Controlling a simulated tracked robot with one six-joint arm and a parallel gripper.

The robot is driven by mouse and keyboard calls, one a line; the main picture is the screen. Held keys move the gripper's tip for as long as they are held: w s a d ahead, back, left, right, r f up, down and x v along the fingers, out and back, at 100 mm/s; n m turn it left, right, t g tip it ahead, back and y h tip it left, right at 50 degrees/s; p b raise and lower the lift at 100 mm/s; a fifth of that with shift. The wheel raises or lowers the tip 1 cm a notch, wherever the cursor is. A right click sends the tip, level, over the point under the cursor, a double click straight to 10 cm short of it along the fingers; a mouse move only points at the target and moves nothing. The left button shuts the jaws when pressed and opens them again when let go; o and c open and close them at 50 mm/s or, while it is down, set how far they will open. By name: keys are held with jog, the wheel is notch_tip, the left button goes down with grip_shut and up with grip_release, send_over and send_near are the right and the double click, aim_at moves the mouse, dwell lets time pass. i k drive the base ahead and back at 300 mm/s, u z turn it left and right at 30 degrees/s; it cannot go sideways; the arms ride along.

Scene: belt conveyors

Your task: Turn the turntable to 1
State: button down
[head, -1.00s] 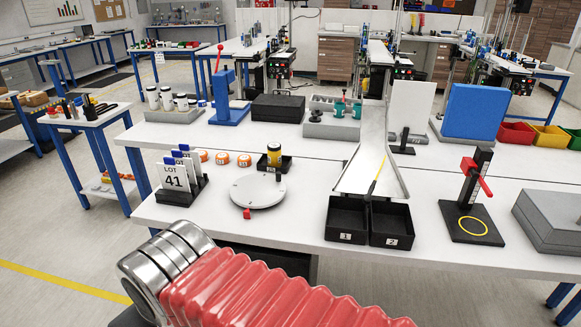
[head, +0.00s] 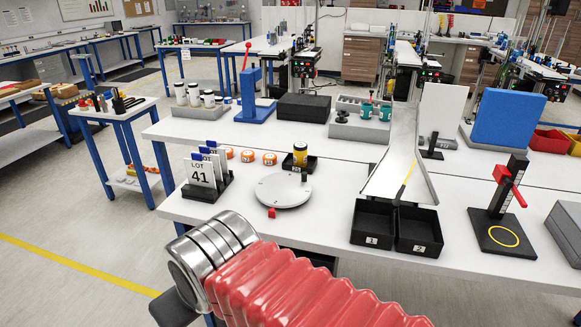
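The turntable (head: 284,190) is a round, light grey disc on the white table, left of the middle. A small black peg (head: 304,178) stands at its right rim. A red block (head: 271,213) sits at its front edge. I cannot make out numbers around the disc. My red ribbed arm with metal rings fills the bottom of the head view, in front of the table.
Two black bins marked 1 (head: 373,222) and 2 (head: 419,230) stand right of the turntable below a white chute (head: 401,160). LOT cards in a black rack (head: 206,180) stand left. A yellow-bodied jar (head: 300,154) stands behind. A black stand with red lever (head: 505,190) is right.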

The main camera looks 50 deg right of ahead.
aim_at(282, 190)
jog(key=u, duration=0.05)
jog(key=i, duration=0.95)
jog(key=z, duration=0.05)
